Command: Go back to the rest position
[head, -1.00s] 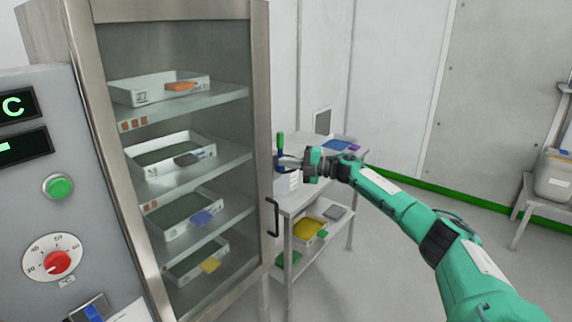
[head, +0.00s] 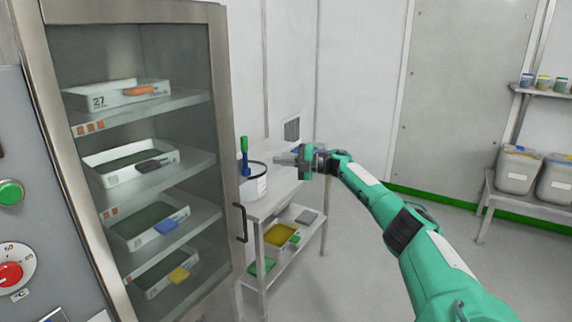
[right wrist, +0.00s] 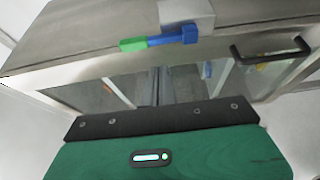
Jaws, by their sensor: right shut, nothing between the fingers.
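My right gripper (head: 281,159) is shut and empty. It is held above the small side table (head: 283,183), with its fingers pointing left. Just left of the fingertips, and apart from them in the picture, a green and blue handle (head: 245,157) stands upright by a white container (head: 255,182). The right wrist view also shows a green and blue handle (right wrist: 160,40) in front of the cabinet top. My right arm reaches in from the lower right. My left gripper is out of view.
A glass-fronted cabinet (head: 222,130) with trays on several shelves stands at left, its dark handle (head: 240,222) near the table. A control panel with a green button (head: 10,192) is at far left. Bins (head: 517,170) sit on a rack at right. The floor between looks clear.

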